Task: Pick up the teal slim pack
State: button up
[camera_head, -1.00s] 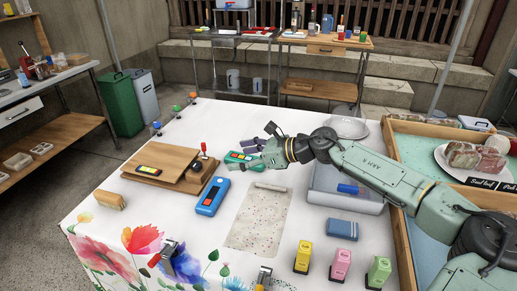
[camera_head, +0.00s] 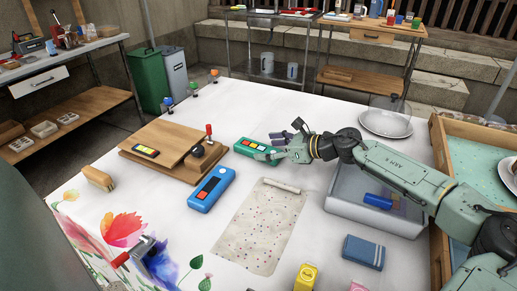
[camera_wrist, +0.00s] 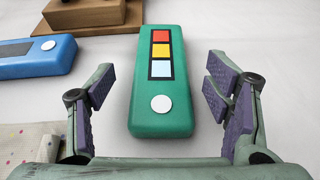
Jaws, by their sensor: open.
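The teal-green slim pack (camera_head: 257,151) lies flat on the white table, right of the wooden board. Its top has red, yellow and pale blue squares and a white round button. My gripper (camera_head: 288,142) is at the pack's right end in the head view. In the wrist view the pack (camera_wrist: 160,107) lies lengthwise between the two spread fingers of my gripper (camera_wrist: 158,92), with a gap on each side. The fingers are open and hold nothing. I cannot tell exactly how high they are above the table.
A blue device (camera_head: 212,189) lies near the pack's left side; it also shows in the wrist view (camera_wrist: 38,57). The wooden board (camera_head: 160,165) is at the left. A speckled mat (camera_head: 258,225) lies in front. A grey tray (camera_head: 376,215) stands at the right under my arm.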

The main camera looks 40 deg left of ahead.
jog(key=shift+x, duration=1.4)
jog(key=shift+c, duration=0.4)
jog(key=c, duration=1.3)
